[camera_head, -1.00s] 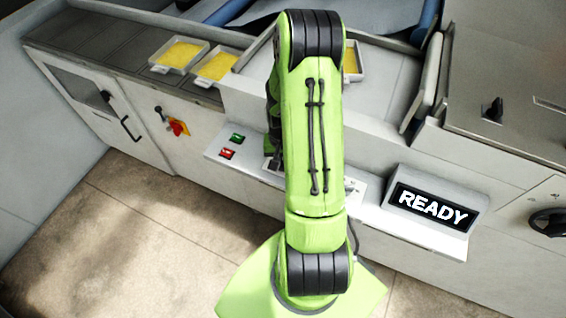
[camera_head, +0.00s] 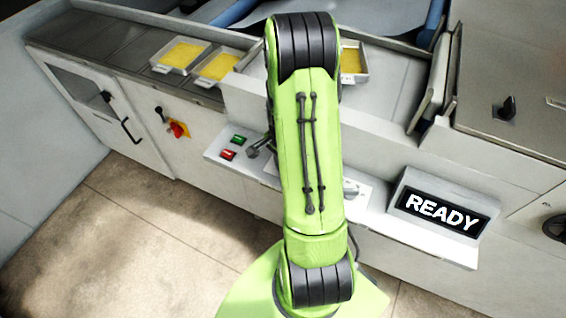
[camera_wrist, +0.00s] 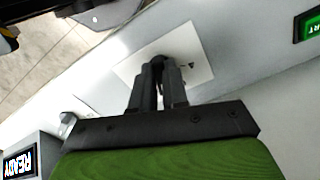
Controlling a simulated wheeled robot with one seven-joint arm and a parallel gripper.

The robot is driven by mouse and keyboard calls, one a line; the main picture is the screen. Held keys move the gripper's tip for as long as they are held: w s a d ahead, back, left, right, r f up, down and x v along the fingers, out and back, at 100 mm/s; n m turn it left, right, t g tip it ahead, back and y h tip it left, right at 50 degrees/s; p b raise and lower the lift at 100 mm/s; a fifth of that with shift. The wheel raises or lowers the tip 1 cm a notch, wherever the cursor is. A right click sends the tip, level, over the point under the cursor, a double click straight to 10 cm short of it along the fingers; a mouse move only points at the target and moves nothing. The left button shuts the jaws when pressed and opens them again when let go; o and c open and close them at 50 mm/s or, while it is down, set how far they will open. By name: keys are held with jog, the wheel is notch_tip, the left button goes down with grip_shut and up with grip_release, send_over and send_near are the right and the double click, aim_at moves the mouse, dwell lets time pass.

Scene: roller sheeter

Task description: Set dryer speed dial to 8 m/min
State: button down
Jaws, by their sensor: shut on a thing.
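The dial (camera_wrist: 157,62) appears in the wrist view as a dark knob on a white plate (camera_wrist: 192,46), mostly covered by my fingers. My gripper (camera_wrist: 158,70) is shut on this knob, with a finger on each side. The dial's scale and pointer setting cannot be read. In the head view my green arm hides the knob and my gripper; a white panel (camera_head: 355,190) shows just right of the arm on the front ledge.
A display (camera_head: 440,211) reading READY stands right of the arm; it also shows in the wrist view (camera_wrist: 20,163). Green (camera_head: 238,139) and red (camera_head: 228,155) buttons sit left of the arm. Yellow-filled trays (camera_head: 180,55) lie at the back left. The floor in front is clear.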

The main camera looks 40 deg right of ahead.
dwell(0.4)
jog(key=c, duration=1.1)
grip_release()
jog(key=shift+c, duration=0.2)
notch_tip(320, 180, up, 16)
jog(key=p, duration=0.2)
jog(key=shift+f, duration=0.1)
